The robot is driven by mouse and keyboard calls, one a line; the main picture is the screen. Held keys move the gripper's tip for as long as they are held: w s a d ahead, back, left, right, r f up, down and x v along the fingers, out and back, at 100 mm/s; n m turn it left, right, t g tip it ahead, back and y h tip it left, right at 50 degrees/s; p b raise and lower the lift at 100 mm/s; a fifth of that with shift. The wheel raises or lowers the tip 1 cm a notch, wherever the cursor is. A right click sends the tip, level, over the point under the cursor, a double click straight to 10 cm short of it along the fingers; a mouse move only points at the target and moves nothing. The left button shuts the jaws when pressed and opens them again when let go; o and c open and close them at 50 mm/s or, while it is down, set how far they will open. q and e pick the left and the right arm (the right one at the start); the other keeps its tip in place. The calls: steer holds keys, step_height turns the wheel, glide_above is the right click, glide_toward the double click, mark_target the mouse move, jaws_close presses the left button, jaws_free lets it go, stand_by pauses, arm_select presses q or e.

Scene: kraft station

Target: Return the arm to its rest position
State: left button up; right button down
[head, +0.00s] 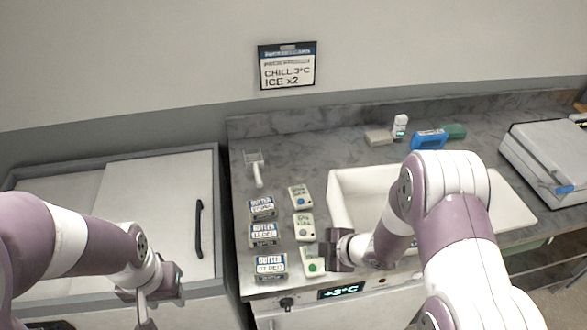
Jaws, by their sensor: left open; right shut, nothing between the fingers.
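My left arm comes in from the left, and its gripper (147,310) hangs low near the bottom edge, over the front of the white cabinet. It is open, and its fingertips are partly cut off by the frame. My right arm reaches over the front of the counter. Its gripper (338,250) is shut and empty, just right of the nearest small white box with a green mark (313,267). I cannot tell whether it touches that box.
The grey counter (290,150) carries several butter packs (262,234), small white boxes (305,227), a scoop (257,170) and a white tray (345,185), partly behind my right arm. A grey device (550,150) stands right. The white lidded cabinet (160,190) has a black handle (199,228).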

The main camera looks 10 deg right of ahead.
steer(key=s+d+m+g+h+b, duration=0.1)
steer(key=s+d+m+g+h, duration=0.3)
steer(key=s+d+m+h, duration=0.5)
steer(key=s+a+r+m+g+y+b, duration=0.1)
steer(key=s+a+r+m+y+b, duration=0.1)
steer(key=r+m, duration=0.6)
steer(key=shift+s+a+m+y, duration=0.3)
steer(key=shift+s+a, duration=0.55)
steer(key=shift+s, duration=0.1)
steer(key=shift+s+a+r, duration=0.1)
